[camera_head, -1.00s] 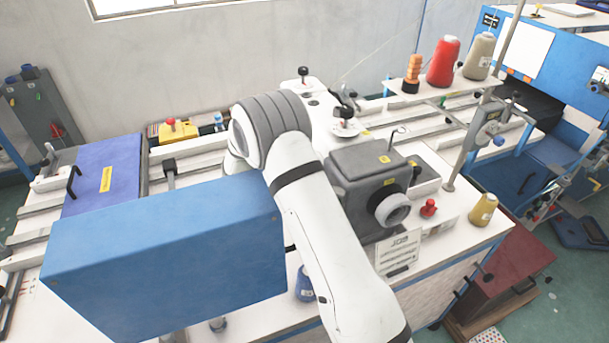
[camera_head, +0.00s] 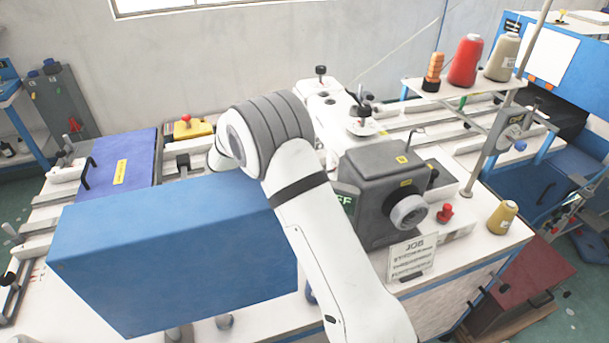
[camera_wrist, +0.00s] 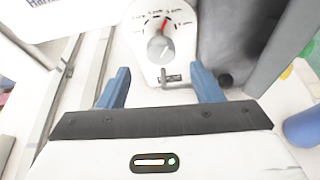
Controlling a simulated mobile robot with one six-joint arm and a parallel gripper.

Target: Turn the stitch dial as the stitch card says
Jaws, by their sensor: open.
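In the wrist view the stitch dial (camera_wrist: 160,47) is a round grey knob on a white plate, with small markings around its upper side and a red mark pointing up and slightly right. The markings are too small to read surely. My gripper (camera_wrist: 160,71) is open, its two blue fingers apart on either side below the dial and not touching it. A white card headed JOB (camera_head: 413,257), which appears to be the stitch card, stands at the table's front edge; its lower lines are unreadable. In the head view my arm and a blue box hide my gripper and the dial.
A large blue box (camera_head: 170,255) fills the front left. A grey motor unit with a handwheel (camera_head: 408,212) stands right of my arm, with a red knob (camera_head: 445,213) and tan thread cone (camera_head: 502,217) beyond. In the wrist view a dark grey body (camera_wrist: 235,40) stands close right.

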